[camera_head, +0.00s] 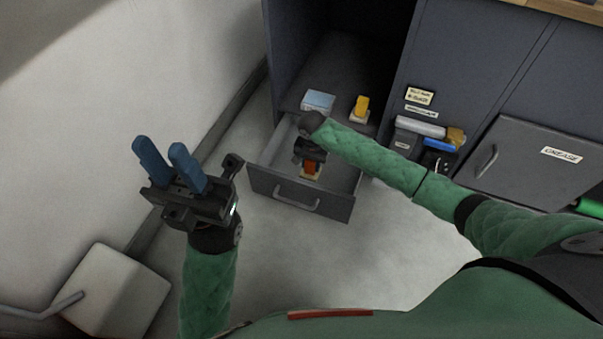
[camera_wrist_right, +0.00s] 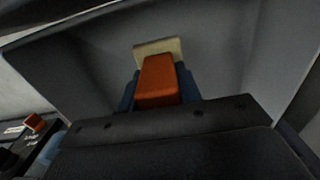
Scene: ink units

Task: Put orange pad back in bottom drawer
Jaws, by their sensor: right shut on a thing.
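The orange pad (camera_wrist_right: 158,80) is a small orange block with a cream-coloured end. My right gripper (camera_wrist_right: 160,95) is shut on it, its blue fingers on either side. In the head view the orange pad (camera_head: 311,168) shows below my right gripper (camera_head: 311,160), inside the outline of the open bottom drawer (camera_head: 300,199). The grey drawer walls surround it in the right wrist view. I cannot tell whether the pad touches the drawer floor. My left gripper (camera_head: 165,165) is open and empty, with its blue fingers pointing up, left of the drawer.
A yellow block (camera_head: 361,106) and a light blue box (camera_head: 318,100) sit on the cabinet shelf behind the drawer. Bins with blue and yellow items (camera_head: 440,145) are on the right. A grey GREASE door (camera_head: 535,160) is further right. A white box (camera_head: 117,290) stands at the lower left.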

